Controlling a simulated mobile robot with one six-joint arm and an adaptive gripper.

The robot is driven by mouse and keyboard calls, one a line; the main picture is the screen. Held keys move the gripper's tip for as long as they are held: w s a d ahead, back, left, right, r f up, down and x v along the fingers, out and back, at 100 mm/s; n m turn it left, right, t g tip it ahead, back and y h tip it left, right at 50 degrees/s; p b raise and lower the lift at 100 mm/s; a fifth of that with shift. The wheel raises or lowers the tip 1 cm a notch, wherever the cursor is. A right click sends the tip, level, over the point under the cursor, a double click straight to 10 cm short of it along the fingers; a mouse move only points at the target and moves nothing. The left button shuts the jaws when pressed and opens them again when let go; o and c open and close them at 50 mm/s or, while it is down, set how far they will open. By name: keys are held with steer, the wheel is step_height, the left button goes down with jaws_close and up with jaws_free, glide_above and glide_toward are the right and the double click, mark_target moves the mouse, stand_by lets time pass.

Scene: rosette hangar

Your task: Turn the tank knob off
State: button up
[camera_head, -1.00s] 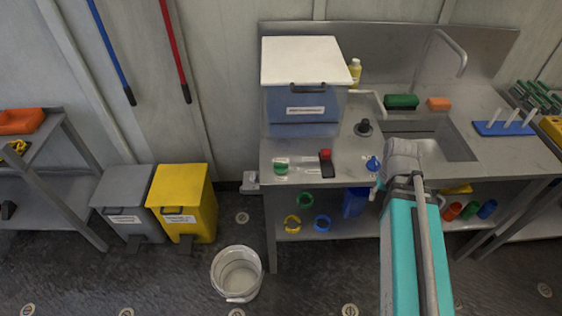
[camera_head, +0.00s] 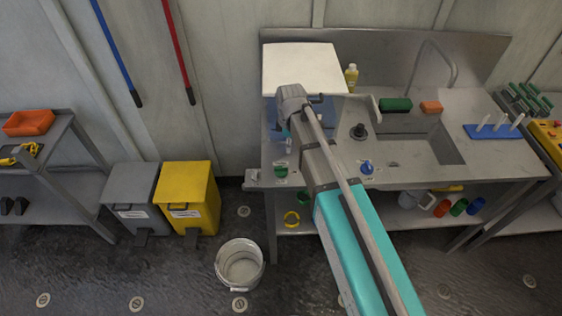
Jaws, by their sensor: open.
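The tank (camera_head: 273,118) is a blue box on the left of the steel counter, with a white lid (camera_head: 303,68); my arm covers much of its front. A green knob (camera_head: 281,170) and a blue knob (camera_head: 366,167) sit along the counter's front edge. A dark round fitting (camera_head: 358,131) stands left of the sink. I cannot tell which is the tank knob. My gripper (camera_head: 287,138) is in front of the tank, above and behind the green knob in the picture. It is open and largely hidden by my wrist; no held object shows.
A white bucket (camera_head: 240,266) and yellow bin (camera_head: 187,195) are on the floor.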

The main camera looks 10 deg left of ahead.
mark_target(281, 167)
steer(key=a, duration=0.1)
steer(key=a+n, duration=0.1)
steer(key=shift+a+r+n, duration=0.3)
steer(key=shift+a+r, duration=0.05)
steer(key=shift+f, duration=0.2)
step_height(281, 167, down, 13)
steer(key=b, duration=1.3)
steer(key=shift+f, duration=0.2)
steer(key=shift+b, duration=0.3)
jaws_close()
